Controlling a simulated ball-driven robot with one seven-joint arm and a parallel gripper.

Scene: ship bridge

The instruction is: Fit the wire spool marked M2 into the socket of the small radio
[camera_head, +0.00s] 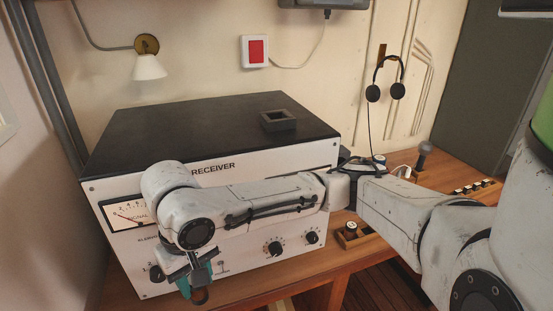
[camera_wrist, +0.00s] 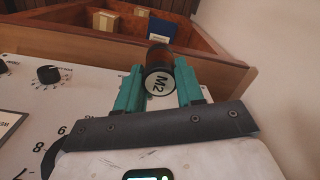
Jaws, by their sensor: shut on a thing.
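My gripper (camera_head: 198,284) is in front of the lower left of the receiver's face. In the wrist view its teal fingers (camera_wrist: 159,72) are shut on the wire spool (camera_wrist: 158,81), a dark copper-brown cylinder whose pale end reads M2. In the head view the brown spool (camera_head: 200,296) shows just below the fingers, partly hidden. A large white radio with a black top, marked RECEIVER (camera_head: 180,125), stands on the desk. A dark square frame with an opening (camera_head: 279,121) sits on its top. I cannot tell whether this is the small radio's socket.
My arm crosses the receiver's front. A wooden block with a pale round piece (camera_head: 351,231) lies on the desk to the right. A microphone (camera_head: 424,155) stands behind it, and headphones (camera_head: 386,80) hang on the wall. The wrist view shows an open wooden compartment (camera_wrist: 215,68) with boxes.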

